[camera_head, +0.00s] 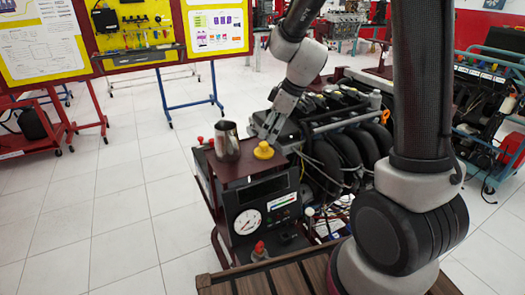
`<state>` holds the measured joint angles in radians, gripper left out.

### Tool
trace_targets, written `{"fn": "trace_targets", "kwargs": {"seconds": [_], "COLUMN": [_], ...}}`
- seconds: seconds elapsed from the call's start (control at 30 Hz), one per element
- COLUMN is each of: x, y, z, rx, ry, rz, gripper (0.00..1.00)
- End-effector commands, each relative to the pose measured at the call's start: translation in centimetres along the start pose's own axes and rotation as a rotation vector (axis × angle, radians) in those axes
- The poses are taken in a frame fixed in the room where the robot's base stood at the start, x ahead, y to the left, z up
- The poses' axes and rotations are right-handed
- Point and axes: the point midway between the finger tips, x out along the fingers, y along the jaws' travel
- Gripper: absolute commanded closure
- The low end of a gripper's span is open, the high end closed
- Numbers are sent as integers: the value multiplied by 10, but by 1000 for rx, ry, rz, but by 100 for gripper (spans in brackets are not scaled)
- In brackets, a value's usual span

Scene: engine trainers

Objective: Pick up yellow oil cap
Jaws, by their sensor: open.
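The yellow oil cap (263,151) sits on the dark red top of the control box (230,172), toward its right side. My gripper (268,137) is just above and behind the cap, pointing down, with its fingers close to the cap. It is open and holds nothing that I can see. Whether a finger touches the cap cannot be told at this size.
A metal cup (227,141) stands on the same top, left of the cap. An engine (345,150) with black intake pipes is right of and behind the box. A wooden slatted surface (290,278) is in front. Tiled floor is clear at left.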

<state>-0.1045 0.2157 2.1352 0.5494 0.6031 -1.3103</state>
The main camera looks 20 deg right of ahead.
Motion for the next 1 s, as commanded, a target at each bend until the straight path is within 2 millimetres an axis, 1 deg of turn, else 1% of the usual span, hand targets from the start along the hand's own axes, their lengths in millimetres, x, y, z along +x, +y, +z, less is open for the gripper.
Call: {"fn": "trace_targets", "kwargs": {"seconds": [0.03,0.17,0.4,0.5,0.7,0.73,0.87,1.0], "x": [7,23,60,66,67,67,67,67], "y": [0,0,1,1,1,1,1,1], "z": [1,1,0,0,-1,-1,-1,-1], "rx": [1,2,2,2,2,2,2,2], "ry": [-2,-3,-3,-3,-2,-2,-2,-2], "rz": [-2,-2,-2,-1,0,0,0,0], "gripper": [39,39,39,39,39,41,64,65]}}
